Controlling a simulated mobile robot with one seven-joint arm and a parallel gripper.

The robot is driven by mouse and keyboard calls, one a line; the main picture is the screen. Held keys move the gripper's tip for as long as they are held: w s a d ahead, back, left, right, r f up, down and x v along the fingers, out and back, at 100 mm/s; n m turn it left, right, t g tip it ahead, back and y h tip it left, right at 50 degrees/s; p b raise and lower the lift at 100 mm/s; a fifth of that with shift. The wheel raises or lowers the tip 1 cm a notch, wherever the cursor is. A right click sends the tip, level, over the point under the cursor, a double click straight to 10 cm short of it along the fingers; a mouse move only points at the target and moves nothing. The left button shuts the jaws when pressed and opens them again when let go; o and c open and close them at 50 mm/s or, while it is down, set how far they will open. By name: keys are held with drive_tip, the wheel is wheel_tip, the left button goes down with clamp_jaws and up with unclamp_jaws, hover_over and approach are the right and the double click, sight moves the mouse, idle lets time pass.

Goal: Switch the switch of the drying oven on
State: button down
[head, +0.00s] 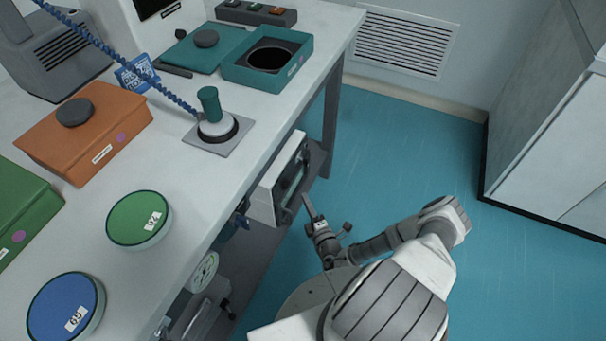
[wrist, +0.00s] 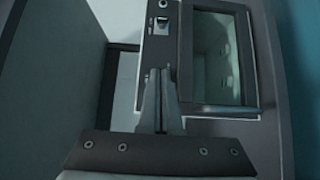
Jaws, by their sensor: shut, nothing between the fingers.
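The drying oven (head: 266,196) is a white box with a dark glass door, on the shelf under the table's right edge. My gripper (head: 306,199) is in front of the oven. In the wrist view my gripper (wrist: 160,70) is shut and empty, its tips pictured below the switch; contact cannot be told.
The white table (head: 180,185) overhangs the oven. A round gauge (head: 203,271) and other equipment are on the lower shelf. The blue floor (head: 400,150) right of the table is clear up to a pale cabinet (head: 550,150).

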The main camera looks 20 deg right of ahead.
sight(306, 163)
drive_tip(key=w+b, duration=0.3)
drive_tip(key=w, duration=0.7)
drive_tip(key=shift+f, duration=0.15)
drive_tip(key=d, duration=0.2)
drive_tip(key=w+d+b, duration=0.1)
drive_tip(key=shift+d, duration=0.4)
